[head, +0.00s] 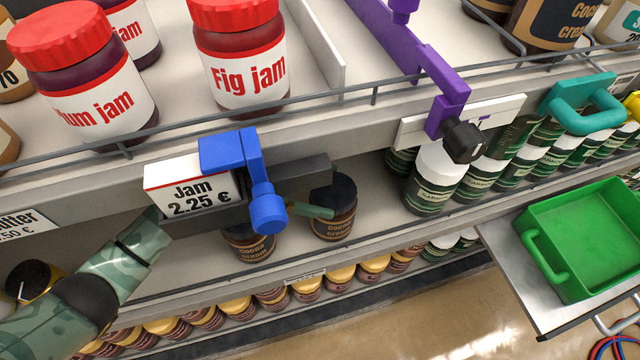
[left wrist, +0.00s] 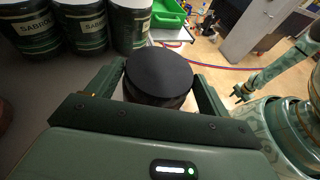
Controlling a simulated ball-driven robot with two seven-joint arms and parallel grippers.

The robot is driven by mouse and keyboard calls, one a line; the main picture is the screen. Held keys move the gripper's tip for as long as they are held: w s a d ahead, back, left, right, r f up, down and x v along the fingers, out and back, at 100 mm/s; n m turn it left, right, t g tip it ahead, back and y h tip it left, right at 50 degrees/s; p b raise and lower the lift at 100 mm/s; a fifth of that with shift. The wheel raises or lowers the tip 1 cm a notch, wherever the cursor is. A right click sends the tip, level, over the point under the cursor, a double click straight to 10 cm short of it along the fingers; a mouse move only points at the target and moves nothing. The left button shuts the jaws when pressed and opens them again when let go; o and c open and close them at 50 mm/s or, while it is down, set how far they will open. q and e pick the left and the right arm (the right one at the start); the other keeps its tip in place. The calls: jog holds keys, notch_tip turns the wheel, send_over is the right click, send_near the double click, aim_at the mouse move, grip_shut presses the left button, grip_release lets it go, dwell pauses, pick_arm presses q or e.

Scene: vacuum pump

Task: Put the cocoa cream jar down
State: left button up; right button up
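The cocoa cream jar (head: 334,222), brown with a black lid and dark label, is upright on or just above the lower shelf. My left gripper (head: 318,211) reaches in under the upper shelf, with one green finger across the jar's front; the blue clamp and price tag hide part of it. In the left wrist view the black lid (left wrist: 158,73) sits between the two fingers, which appear shut on the jar. I cannot tell whether its base touches the shelf. In that view my right gripper (left wrist: 241,94) is small at the right, away from the shelf, its opening unclear.
A second cocoa cream jar (head: 247,244) stands left of the held one. Green-and-white jars (head: 436,177) stand to the right. The upper shelf edge, blue clamp (head: 267,211) and Jam price tag (head: 192,190) hang close over my arm. A green crate (head: 585,240) is at the right.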

pick_arm(q)
jog(key=shift+o, duration=1.4)
jog(key=shift+a+r, duration=0.25)
jog(key=p+v, duration=0.2)
jog(key=v, duration=0.5)
pick_arm(e)
jog(key=shift+s+a+r, duration=0.3)
jog(key=shift+a+r, duration=0.3)
jog(key=shift+a, duration=0.25)
jog(key=shift+d, duration=0.2)
